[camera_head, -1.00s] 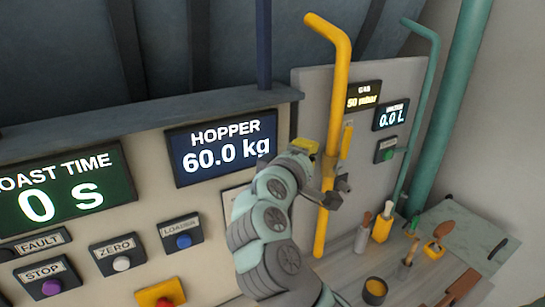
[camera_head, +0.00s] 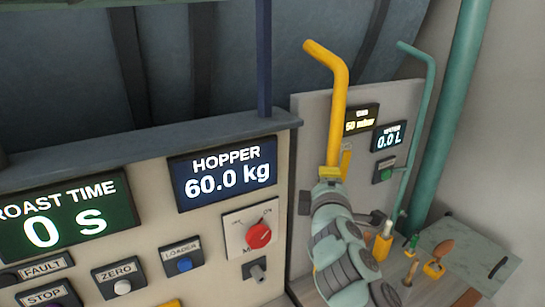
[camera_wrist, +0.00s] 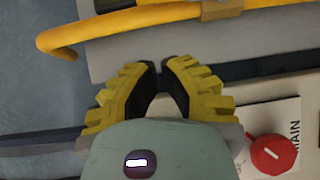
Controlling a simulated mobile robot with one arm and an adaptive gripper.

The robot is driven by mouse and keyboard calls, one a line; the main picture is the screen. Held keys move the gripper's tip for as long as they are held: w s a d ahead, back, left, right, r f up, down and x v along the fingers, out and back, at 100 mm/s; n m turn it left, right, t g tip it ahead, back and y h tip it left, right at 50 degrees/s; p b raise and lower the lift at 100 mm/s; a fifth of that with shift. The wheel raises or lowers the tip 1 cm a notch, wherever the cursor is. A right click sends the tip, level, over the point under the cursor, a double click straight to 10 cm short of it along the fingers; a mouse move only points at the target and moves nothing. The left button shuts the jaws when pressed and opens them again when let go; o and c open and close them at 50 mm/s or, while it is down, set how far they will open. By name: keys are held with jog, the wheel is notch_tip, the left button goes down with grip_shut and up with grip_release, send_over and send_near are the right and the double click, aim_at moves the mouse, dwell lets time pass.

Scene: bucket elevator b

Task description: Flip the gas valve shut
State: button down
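The gas line is a thick yellow pipe (camera_head: 338,105) with a bent top, in front of a grey panel. A narrow yellow piece (camera_head: 346,160), possibly the valve handle, shows just right of it. My gripper (camera_head: 329,173) is in front of the pipe, and my wrist hides the lower pipe. In the wrist view, the yellow-and-black fingertips of my gripper (camera_wrist: 160,72) are close together with nothing seen between them. The pipe (camera_wrist: 130,22) and a yellow-brown clamp-like piece (camera_wrist: 222,9) lie beyond the tips at the top edge. Contact cannot be told.
A gas display (camera_head: 361,120) reads 50 mbar. A red knob (camera_head: 259,235) and a grey switch (camera_head: 256,269) are on the cream panel to the left. A teal pipe (camera_head: 425,110) runs at the right. Several small tools stand on a bench at the lower right.

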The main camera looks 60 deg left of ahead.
aim_at(332, 157)
jog(key=shift+s+d+f+n+g+y+p, duration=0.15)
jog(key=shift+s+d+n+g+y, duration=0.1)
jog(key=shift+d+g+y, duration=0.15)
jog(key=shift+s+d+r+n+g+y+p, duration=0.1)
jog(key=shift+s+d+n+g+y, duration=0.15)
jog(key=shift+d+g, duration=0.25)
jog(key=shift+s+d+f+n+g+y+p, duration=0.1)
jog(key=shift+s+d+n+g+y+p, duration=0.1)
jog(key=shift+d+g+y, duration=0.2)
jog(key=shift+w, duration=0.1)
jog(key=p+x, duration=0.3)
jog(key=w+p+x, duration=0.1)
jog(key=p+x, duration=0.1)
jog(key=x, duration=0.2)
jog(key=d+p+x, duration=0.1)
jog(key=p+x, duration=0.2)
jog(key=shift+w+a+r+p, duration=0.15)
jog(key=shift+w+r+p, duration=0.05)
jog(key=shift+w+p, duration=0.2)
jog(key=shift+w+d+f+p, duration=0.15)
jog(key=shift+w+p, duration=0.1)
jog(key=shift+w, duration=0.25)
jog(key=shift+w+d+f+p, duration=0.15)
jog(key=shift+w+p, duration=0.05)
jog(key=shift+w, duration=0.25)
jog(key=shift+w+r+p, duration=0.15)
jog(key=shift+p, duration=0.35)
